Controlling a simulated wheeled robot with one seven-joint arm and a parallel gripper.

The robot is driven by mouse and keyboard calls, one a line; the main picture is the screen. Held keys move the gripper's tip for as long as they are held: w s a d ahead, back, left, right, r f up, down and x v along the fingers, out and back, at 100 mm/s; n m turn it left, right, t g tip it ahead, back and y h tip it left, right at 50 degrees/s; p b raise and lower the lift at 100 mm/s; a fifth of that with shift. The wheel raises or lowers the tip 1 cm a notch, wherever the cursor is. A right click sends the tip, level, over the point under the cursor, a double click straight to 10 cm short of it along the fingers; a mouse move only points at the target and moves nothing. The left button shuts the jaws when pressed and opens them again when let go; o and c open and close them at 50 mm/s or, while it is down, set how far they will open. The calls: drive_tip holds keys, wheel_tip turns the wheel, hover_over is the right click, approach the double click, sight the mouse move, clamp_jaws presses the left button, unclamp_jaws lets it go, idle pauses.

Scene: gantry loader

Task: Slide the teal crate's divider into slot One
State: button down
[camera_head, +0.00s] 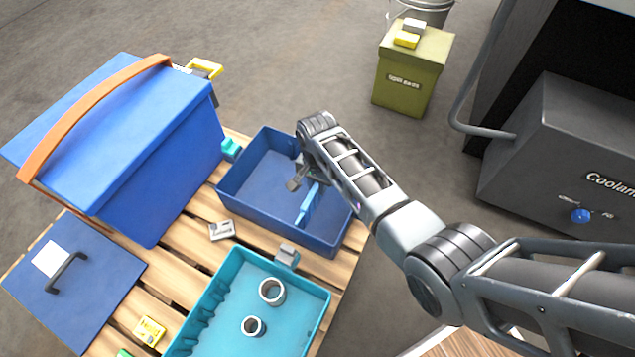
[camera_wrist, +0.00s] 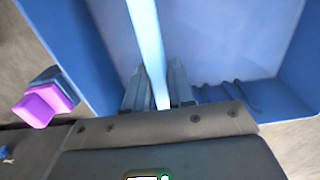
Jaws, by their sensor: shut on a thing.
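The teal crate (camera_head: 318,290) stands at the front of the pallet, with ribs along its left wall. Two pale ring-shaped parts (camera_head: 271,292) stand in it. My gripper (camera_head: 300,181) is inside the dark blue crate (camera_head: 238,192) behind it. It is shut on a light blue divider (camera_head: 306,207), a thin upright strip. In the wrist view the divider (camera_wrist: 147,40) runs between both fingers (camera_wrist: 158,92). Short ribs (camera_wrist: 225,92) show on the blue crate's wall beside the fingers. I cannot tell whether the divider sits in any slot, and no slot label is readable.
A large blue box (camera_head: 150,170) with an orange handle stands at left, a blue lid (camera_head: 75,285) before it. A grey block (camera_head: 287,255) is at the teal crate's back edge. An olive bin (camera_head: 412,75) and the grey coolant machine (camera_head: 560,150) stand beyond the pallet.

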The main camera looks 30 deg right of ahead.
drive_tip(key=shift+f+b, duration=1)
drive_tip(key=shift+f, duration=0.45)
unclamp_jaws()
idle(0.6)
drive_tip(key=shift+r+p, duration=3.5)
drive_tip(key=shift+p, duration=0.15)
